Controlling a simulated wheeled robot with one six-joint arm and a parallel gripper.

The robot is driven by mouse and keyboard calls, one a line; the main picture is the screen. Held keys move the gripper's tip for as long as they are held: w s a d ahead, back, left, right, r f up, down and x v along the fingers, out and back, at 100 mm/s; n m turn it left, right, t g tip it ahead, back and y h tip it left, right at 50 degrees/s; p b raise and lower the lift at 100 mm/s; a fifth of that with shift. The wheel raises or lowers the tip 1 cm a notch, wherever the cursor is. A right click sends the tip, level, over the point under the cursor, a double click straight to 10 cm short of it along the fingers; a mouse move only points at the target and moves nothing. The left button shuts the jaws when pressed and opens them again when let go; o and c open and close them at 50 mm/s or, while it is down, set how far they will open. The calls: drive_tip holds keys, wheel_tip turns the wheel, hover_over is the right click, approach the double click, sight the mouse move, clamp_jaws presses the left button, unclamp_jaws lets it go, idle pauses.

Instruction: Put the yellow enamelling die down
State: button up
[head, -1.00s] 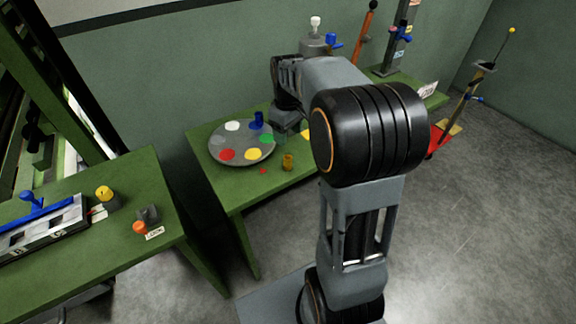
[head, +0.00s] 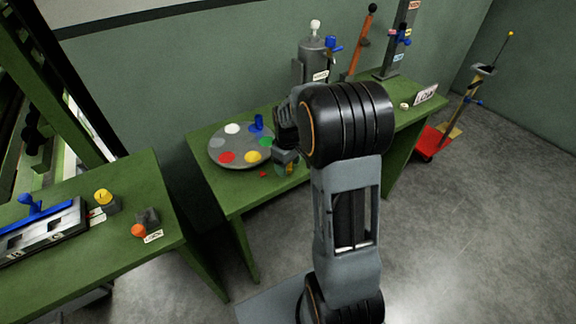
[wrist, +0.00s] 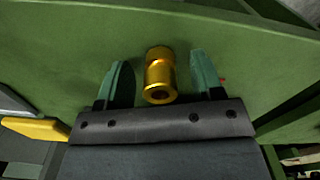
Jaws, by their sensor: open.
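The yellow enamelling die (wrist: 160,74), a gold-coloured waisted cylinder with a dark hole in its near end, is on the green bench top in the wrist view. In the head view only a small gold part of it (head: 290,169) shows by my gripper. My gripper (wrist: 159,80) is open, with one green finger on each side of the die. A gap shows between the die and each finger. In the head view my gripper (head: 285,158) is low over the middle bench, just right of the round palette, and my arm partly hides it.
The round grey palette (head: 218,158) with coloured spots and a blue piece (head: 257,123) lies close left. A small red bit (head: 263,174) lies in front. A grey canister (head: 313,62) and lever stands are behind. The left bench (head: 150,185) holds yellow and orange pieces.

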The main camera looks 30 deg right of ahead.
drive_tip(key=shift+f, duration=0.4)
drive_tip(key=c, duration=1.1)
drive_tip(key=shift+r, duration=0.1)
